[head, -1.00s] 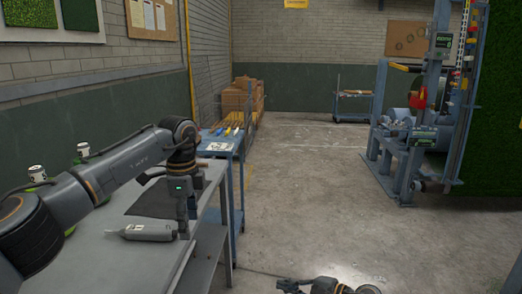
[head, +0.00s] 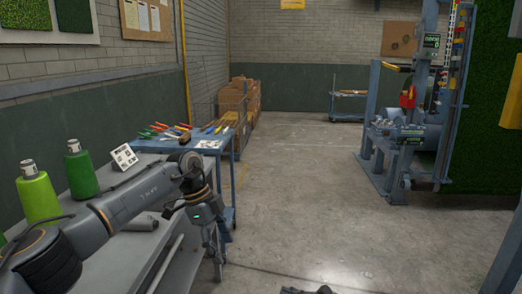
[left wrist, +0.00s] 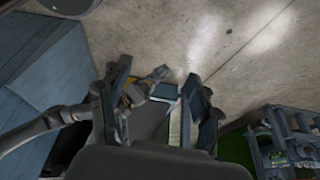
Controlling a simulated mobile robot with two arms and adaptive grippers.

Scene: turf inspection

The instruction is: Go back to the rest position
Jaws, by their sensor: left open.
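My left gripper (head: 218,262) hangs past the right edge of the grey workbench (head: 105,262), fingers pointing down over open floor. It is open, with its two fingers apart. In the left wrist view, its fingers (left wrist: 160,98) stand apart with nothing held between them. My left arm crosses the bench from the lower left. A grey tube (head: 140,223) lies on the bench, partly hidden by that arm.
A light green cone (head: 38,200) and a darker green cone (head: 81,174) stand on the bench beside a patterned card (head: 123,157). A blue cart (head: 225,165) with several tools stands behind. A blue-grey machine (head: 410,135) is at right. The middle floor is clear.

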